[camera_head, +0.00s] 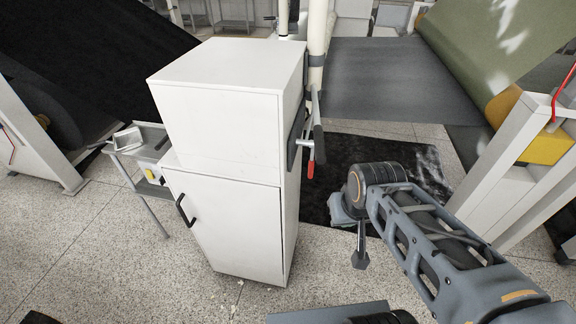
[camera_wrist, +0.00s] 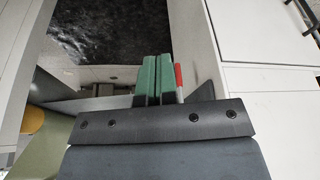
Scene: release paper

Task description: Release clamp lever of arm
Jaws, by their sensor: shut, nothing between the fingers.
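The clamp lever with a red handle (camera_head: 311,169) hangs on the right side of the white cabinet in the head view, below a dark arm (camera_head: 318,135) and a silver pin. Its red end (camera_wrist: 179,78) shows in the wrist view just right of my gripper's green fingers. My gripper (camera_wrist: 153,80) has its two fingers together with nothing between them. Whether the fingers touch the red end, I cannot tell. In the head view my wrist is right of the lever and my fingertips cannot be made out clearly.
The white cabinet (camera_head: 225,120) stands left of my arm, with a small side table (camera_head: 150,187) beyond it. A grey sheet (camera_head: 372,80) runs to a large green roll (camera_head: 490,50). A white frame post (camera_head: 515,145) stands at the right. Speckled floor is open in front.

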